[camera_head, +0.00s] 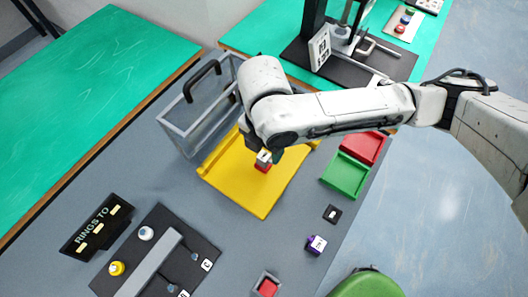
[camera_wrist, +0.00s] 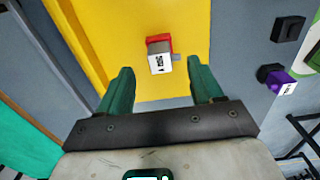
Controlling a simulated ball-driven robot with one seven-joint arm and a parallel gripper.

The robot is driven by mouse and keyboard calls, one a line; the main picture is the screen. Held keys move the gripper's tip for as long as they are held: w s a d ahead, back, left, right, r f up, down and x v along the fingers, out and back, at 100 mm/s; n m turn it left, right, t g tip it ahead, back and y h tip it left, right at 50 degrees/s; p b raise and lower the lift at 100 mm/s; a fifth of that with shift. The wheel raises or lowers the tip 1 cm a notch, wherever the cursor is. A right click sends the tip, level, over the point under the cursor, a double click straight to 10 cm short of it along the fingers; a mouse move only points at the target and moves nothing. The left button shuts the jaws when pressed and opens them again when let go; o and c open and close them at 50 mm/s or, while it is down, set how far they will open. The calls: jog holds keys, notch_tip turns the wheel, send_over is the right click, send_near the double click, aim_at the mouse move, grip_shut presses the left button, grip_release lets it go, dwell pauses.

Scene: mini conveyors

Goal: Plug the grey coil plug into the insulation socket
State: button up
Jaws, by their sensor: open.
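A small red block (camera_wrist: 159,39) with a grey face and a white lettered face lies on the yellow tray; the lettering is too small to read surely. It also shows in the head view (camera_head: 263,167), partly hidden under my gripper. My gripper (camera_wrist: 160,78) is open and empty; the block lies beyond its dark green fingertips, between them in the picture. In the head view my gripper (camera_head: 275,154) is above the tray. I cannot tell surely which piece is the grey coil plug or the insulation socket. A red piece sits in a grey square holder (camera_head: 258,283) near the bottom edge.
The yellow tray (camera_head: 250,202) has raised edges. A clear bin with a black handle (camera_head: 203,80) stands behind it. Green (camera_head: 345,175) and red trays are at right. A black square piece (camera_head: 332,214) and a purple piece (camera_head: 317,244) lie front right. A ring board (camera_head: 150,262) is front left.

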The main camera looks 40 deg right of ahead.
aim_at(264, 156)
notch_tip(264, 156, up, 6)
dwell(0.7)
